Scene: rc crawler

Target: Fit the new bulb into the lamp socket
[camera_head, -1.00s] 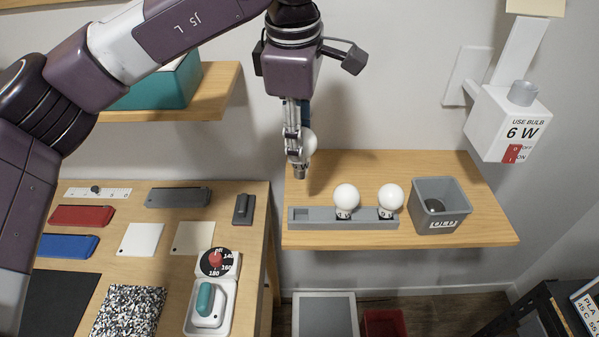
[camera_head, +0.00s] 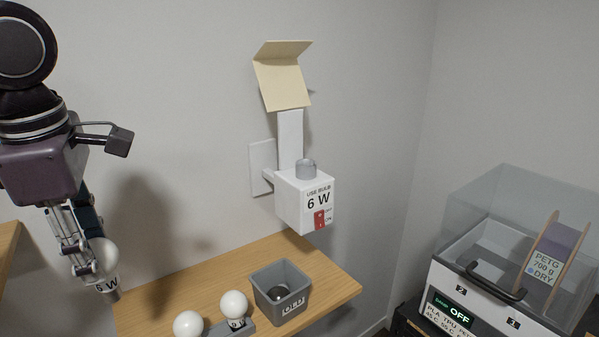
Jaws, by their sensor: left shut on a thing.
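My left gripper (camera_head: 82,262) is shut on a white bulb (camera_head: 106,256) marked "6 W", held base down above the left end of the wooden shelf. The lamp (camera_head: 290,205) is a white box on the wall, labelled "USE BULB 6 W", with a red switch (camera_head: 319,219) on its front. Its grey socket (camera_head: 306,169) faces up on top and no bulb shows in it. The held bulb is well left of the socket and lower in the picture. My right gripper is not in view.
Two other white bulbs, one left (camera_head: 188,325) and one right (camera_head: 234,305), stand in a grey rack (camera_head: 243,329). A grey bin (camera_head: 283,293) with a dark thing inside stands beside them. A beige shade (camera_head: 283,80) is above the lamp. A filament dryer (camera_head: 490,270) stands at right.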

